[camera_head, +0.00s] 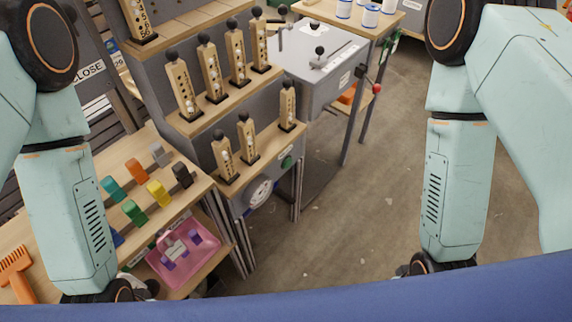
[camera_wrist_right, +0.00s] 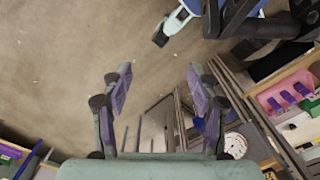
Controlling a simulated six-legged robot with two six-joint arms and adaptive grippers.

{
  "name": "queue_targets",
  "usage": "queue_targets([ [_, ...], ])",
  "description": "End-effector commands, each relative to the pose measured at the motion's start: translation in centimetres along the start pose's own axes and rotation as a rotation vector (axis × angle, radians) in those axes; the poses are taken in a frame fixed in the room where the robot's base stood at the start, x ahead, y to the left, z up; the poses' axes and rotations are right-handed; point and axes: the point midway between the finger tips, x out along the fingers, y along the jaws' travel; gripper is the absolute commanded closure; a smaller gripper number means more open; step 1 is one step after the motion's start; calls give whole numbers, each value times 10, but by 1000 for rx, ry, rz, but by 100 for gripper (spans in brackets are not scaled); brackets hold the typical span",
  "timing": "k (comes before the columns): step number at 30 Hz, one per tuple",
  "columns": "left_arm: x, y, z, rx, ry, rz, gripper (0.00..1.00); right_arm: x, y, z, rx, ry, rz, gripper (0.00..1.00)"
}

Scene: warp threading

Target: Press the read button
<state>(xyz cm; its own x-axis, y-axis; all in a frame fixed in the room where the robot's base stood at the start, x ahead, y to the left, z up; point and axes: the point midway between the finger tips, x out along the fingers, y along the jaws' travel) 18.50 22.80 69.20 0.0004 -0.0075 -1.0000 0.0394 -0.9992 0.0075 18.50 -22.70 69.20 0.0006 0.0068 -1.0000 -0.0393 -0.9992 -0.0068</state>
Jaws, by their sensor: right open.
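A green button (camera_head: 287,162) sits on the grey front panel below the lower peg shelf, just right of a round white dial (camera_head: 260,193). I cannot read a label on the button, so I cannot tell if it is the read button. In the right wrist view the round dial (camera_wrist_right: 235,144) shows at the right, beyond the fingers. My right gripper (camera_wrist_right: 158,85) is open and empty, its purple-padded fingers wide apart over bare floor, away from the panel. In the head view both arms hang down to the bottom edge; the left gripper is hidden there.
Tiered shelves hold several wooden pegs with black knobs (camera_head: 210,70). Left is a wooden bench (camera_head: 70,215) with coloured blocks, an orange comb (camera_head: 16,272) and a pink tray (camera_head: 183,254). Floor at the right is clear.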

Motion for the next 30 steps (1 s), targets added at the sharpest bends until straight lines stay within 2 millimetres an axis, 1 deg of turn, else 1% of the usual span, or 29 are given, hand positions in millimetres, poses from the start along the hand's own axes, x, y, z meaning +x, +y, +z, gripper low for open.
queue_targets([
  [14, 0, 0, 0, 0, 0, 0, 34, 0, 0, 0, 0, 0, 0, 41],
  [30, 0, 0, 0, 0, 0, 0, 34, 0, 0, 0, 0, 0, 0, 87],
])
